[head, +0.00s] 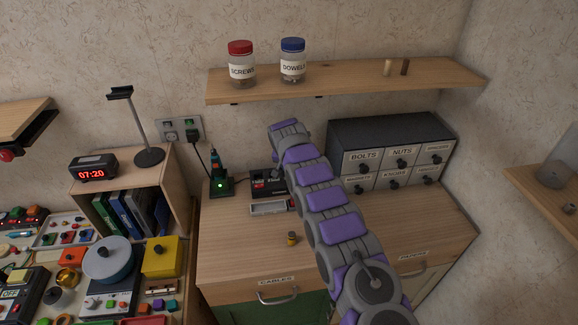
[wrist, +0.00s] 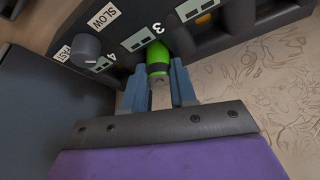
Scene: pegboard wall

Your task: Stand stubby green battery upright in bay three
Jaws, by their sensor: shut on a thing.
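The stubby green battery (wrist: 158,56) is between the two blue-grey fingers of my gripper (wrist: 161,88) in the wrist view. My gripper is shut on it. The battery's far end is at the charger (wrist: 118,42), by the opening under the label 3. I cannot tell how deep it sits in bay three. In the head view the charger (head: 268,180) stands at the back of the wooden bench, partly hidden by my arm. My gripper's fingers and the battery are hidden there.
A small yellow-and-dark cylinder (head: 292,239) stands on the bench top (head: 240,235). A grey tray (head: 270,207) lies before the charger. A green-lit tool (head: 217,180) stands to its left and a drawer cabinet (head: 390,150) to its right. A shelf (head: 340,80) with jars hangs above.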

